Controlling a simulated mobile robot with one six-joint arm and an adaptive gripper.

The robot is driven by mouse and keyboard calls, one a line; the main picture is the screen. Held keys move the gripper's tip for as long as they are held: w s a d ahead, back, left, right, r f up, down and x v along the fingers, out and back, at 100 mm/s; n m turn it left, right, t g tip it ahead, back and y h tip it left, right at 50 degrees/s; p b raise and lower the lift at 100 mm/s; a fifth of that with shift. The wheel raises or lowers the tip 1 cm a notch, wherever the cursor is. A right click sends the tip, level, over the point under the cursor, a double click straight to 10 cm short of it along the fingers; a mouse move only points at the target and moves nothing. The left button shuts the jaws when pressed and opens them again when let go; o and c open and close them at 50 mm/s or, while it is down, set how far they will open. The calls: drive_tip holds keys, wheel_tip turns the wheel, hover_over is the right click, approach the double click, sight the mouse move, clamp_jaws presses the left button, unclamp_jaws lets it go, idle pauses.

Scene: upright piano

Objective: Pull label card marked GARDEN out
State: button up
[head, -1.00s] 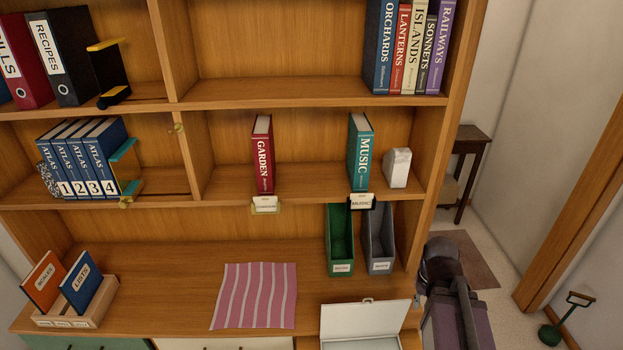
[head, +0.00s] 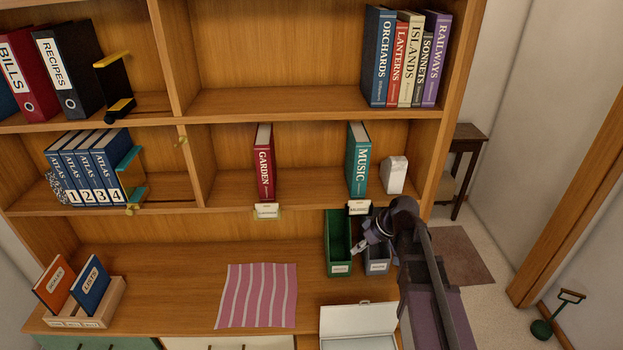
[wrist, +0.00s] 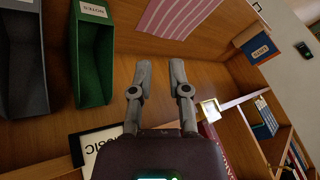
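The label card marked GARDEN (head: 265,211) is a small cream card in a holder on the shelf's front edge, under the red GARDEN book (head: 263,164). Its print is too small to read clearly. In the wrist view a pale card in a yellowish holder (wrist: 210,110), right of my fingers, looks like the same card. My gripper (head: 360,247) is in front of the green and grey file boxes, to the right of and below the card. In the wrist view my gripper (wrist: 160,72) has its two fingers apart with nothing between them.
The MUSIC card (head: 359,207) hangs on the same edge, close to my gripper; it shows large in the wrist view (wrist: 97,150). The green box (head: 338,236) and grey box (head: 377,266) stand below. A striped cloth (head: 257,295) lies on the otherwise clear desk middle.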

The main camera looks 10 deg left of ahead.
sight(268, 204)
drive_tip(key=w+a+r+n+y+p, duration=0.5)
drive_tip(key=a+r+n, duration=0.4)
drive_tip(key=a+r, duration=0.4)
drive_tip(key=shift+w+a+r+g+y, duration=0.15)
drive_tip(key=shift+w+a+g+y, duration=0.25)
drive_tip(key=shift+w+a, duration=0.75)
drive_tip(key=b+x, duration=0.6)
drive_tip(key=x, duration=0.7)
drive_tip(key=shift+w+a, duration=0.1)
drive_tip(key=shift+a, duration=0.2)
clamp_jaws()
